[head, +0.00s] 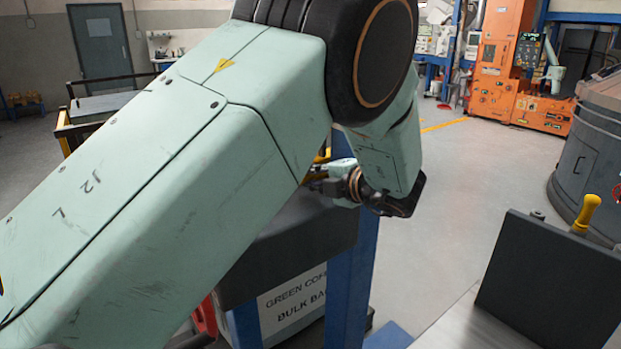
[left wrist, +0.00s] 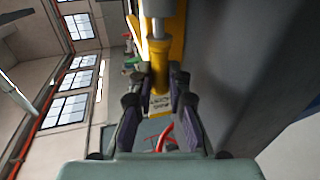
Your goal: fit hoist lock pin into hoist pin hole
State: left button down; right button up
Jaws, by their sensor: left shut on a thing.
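My left gripper (head: 322,186) is mostly hidden behind my large green arm in the head view. In the left wrist view, its dark fingers (left wrist: 158,84) are closed on the yellow hoist lock pin (left wrist: 158,60). The pin's grey shaft (left wrist: 158,27) extends away from the fingertips, toward a pale cylindrical part at the top edge. A small tag with lettering (left wrist: 160,104) shows between the fingers. I cannot make out the hoist pin hole, nor whether the shaft touches anything. My right gripper is not in view.
A blue post (head: 350,285) and a dark box-like part (head: 300,235) stand below the left gripper. A dark panel (head: 545,280) and a yellow-handled lever (head: 587,212) are at right. A grey wall-like surface (left wrist: 235,80) lies close right of the fingers. Open floor (head: 450,200) lies between.

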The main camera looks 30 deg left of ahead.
pick_arm(q)
jog(key=shift+w+d, duration=0.35)
jog(key=shift+w, duration=0.5)
jog(key=c, duration=1.2)
grip_release()
jog(key=shift+w+d, duration=0.1)
jog(key=shift+s, duration=0.2)
jog(key=s+a, duration=0.1)
jog(key=s, duration=0.2)
jog(key=s+a+b, duration=0.1)
jog(key=s, duration=0.2)
jog(key=s+a+b, duration=0.1)
jog(key=s+a, duration=0.1)
jog(key=shift+s+f, duration=0.1)
jog(key=shift+s, duration=0.3)
jog(key=shift+s+a, duration=0.15)
jog(key=shift+s, duration=0.25)
jog(key=shift+w, duration=0.1)
